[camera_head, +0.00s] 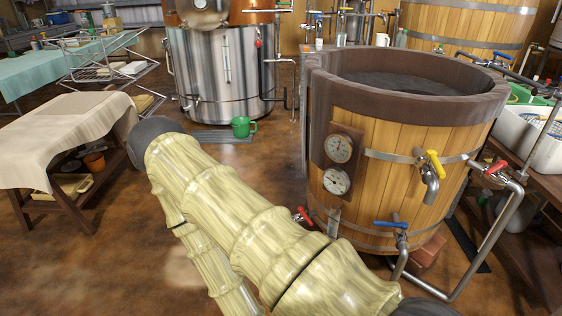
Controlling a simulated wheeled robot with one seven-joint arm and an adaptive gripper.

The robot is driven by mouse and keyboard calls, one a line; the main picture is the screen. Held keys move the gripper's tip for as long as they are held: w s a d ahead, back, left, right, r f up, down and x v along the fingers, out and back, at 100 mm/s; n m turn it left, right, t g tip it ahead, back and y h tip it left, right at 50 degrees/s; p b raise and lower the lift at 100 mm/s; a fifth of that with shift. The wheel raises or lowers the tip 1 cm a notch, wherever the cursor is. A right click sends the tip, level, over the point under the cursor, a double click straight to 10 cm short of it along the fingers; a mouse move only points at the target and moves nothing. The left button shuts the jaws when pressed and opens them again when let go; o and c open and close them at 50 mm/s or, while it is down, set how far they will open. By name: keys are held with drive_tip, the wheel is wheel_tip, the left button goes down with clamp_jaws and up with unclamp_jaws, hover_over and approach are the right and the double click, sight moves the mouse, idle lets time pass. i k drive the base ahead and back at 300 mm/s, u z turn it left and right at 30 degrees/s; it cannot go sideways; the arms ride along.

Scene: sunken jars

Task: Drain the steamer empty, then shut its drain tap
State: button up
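A large wooden vat (399,133) with a dark rim, likely the steamer, stands at right with two dials on its side. Its inside looks dark grey; I cannot tell whether that is liquid. A yellow-handled tap (431,178) sits midway up its side. A blue-handled tap (400,233) sits low on the front. A red handle (303,215) shows at the lower left, partly behind my arm. I cannot tell which is the drain tap, or whether any is open. No flow shows. My pale, ribbed arm crosses the foreground; my gripper is out of view.
A red-handled valve (497,167) sits on the pipe right of the vat. A cloth-covered table (67,130) stands left. Brown floor is clear between.

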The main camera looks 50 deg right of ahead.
sight(300, 209)
drive_tip(key=z, duration=0.2)
drive_tip(key=i, duration=0.7)
drive_tip(key=z, duration=0.7)
drive_tip(key=i, duration=0.35)
drive_tip(key=z, duration=0.25)
